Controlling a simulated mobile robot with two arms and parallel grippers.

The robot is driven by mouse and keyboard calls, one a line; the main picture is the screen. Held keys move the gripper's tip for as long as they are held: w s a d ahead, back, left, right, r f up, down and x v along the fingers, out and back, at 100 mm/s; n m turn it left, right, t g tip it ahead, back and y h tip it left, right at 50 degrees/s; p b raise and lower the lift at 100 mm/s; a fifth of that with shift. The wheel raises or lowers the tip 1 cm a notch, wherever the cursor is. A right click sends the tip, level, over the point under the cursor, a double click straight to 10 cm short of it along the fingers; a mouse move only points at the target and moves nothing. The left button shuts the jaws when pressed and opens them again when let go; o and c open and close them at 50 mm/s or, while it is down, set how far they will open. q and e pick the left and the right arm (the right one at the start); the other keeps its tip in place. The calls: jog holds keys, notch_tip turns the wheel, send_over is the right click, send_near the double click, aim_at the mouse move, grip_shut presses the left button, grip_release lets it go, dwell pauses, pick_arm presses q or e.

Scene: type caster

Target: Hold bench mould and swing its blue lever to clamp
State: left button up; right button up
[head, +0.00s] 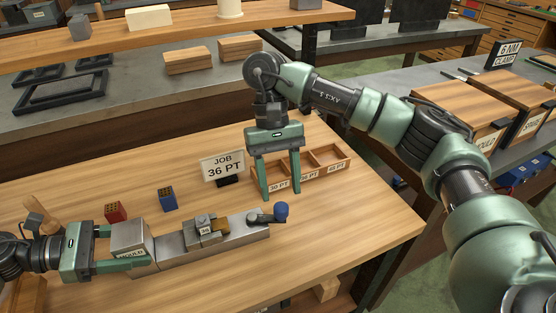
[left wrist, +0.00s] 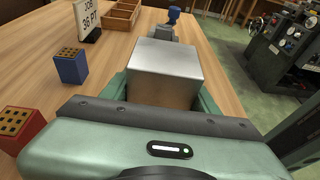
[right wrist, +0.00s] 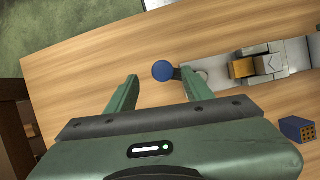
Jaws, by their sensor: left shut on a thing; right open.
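My left gripper (head: 122,248) is shut on that body, which also shows between the fingers in the left wrist view (left wrist: 165,72). The lever with its blue knob (head: 281,210) is at the mould's right end; the knob also shows in the right wrist view (right wrist: 162,71). A brass piece (head: 212,235) sits mid-mould. My right gripper (head: 278,192) is open and empty, above the table behind the lever.
A JOB 36 PT sign (head: 223,166) stands behind the mould. A compartmented wooden tray (head: 325,160) is behind my right gripper. A red block (head: 115,211) and a blue block (head: 167,199) with dotted tops stand behind the mould. The table's right front is clear.

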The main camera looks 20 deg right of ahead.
pick_arm(q)
jog(key=shift+f, duration=0.15)
jog(key=shift+s+d, duration=0.1)
pick_arm(e)
jog(key=v, duration=0.6)
jog(key=shift+r, duration=0.1)
dwell(0.3)
pick_arm(q)
jog(key=o, duration=1.5)
pick_arm(e)
jog(key=shift+w, duration=0.1)
